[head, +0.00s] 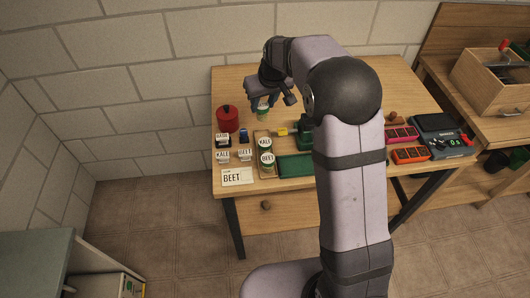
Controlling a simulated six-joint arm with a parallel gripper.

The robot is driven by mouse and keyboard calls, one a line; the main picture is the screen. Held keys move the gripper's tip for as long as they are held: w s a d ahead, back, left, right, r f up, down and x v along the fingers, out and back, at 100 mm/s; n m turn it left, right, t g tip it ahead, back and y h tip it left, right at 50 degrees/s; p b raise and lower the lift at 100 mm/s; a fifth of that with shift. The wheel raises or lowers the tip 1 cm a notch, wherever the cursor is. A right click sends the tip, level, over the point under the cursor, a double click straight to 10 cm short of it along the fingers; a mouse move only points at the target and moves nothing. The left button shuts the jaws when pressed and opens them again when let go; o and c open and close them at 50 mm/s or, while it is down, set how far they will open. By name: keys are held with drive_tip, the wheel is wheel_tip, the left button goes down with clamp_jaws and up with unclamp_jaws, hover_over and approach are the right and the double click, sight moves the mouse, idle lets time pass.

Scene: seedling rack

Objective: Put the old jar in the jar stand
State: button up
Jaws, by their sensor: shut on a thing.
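My gripper (262,102) is over the back left of the wooden table, shut on a small jar (263,113) with a pale label and some green. The arm partly covers this jar, and its label is too small to read. The jar appears to be above the back end of a narrow wooden jar stand (258,134); I cannot tell whether they touch. In the stand are a jar marked KALE (265,144) and, in front of it, a jar marked BEET (267,159). I cannot tell which jar is the old one.
Left of the stand are a red canister (227,118), several small labelled items (245,154) and a BEET card (237,176). A green tray (296,166) lies to the right, with a yellow object (282,131) behind it. Coloured trays (410,154) and a scale (440,128) are further right.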

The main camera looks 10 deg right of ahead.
sight(263, 120)
drive_tip(key=shift+w+m, duration=0.1)
drive_tip(key=shift+m, duration=0.3)
drive_tip(key=shift+f+p, duration=1.25)
drive_tip(key=shift+f, duration=2.4)
drive_tip(key=shift+f+p, duration=0.35)
drive_tip(key=shift+f, duration=0.95)
drive_tip(key=shift+f, duration=0.1)
drive_tip(key=shift+f, duration=0.1)
drive_tip(key=o, duration=1.2)
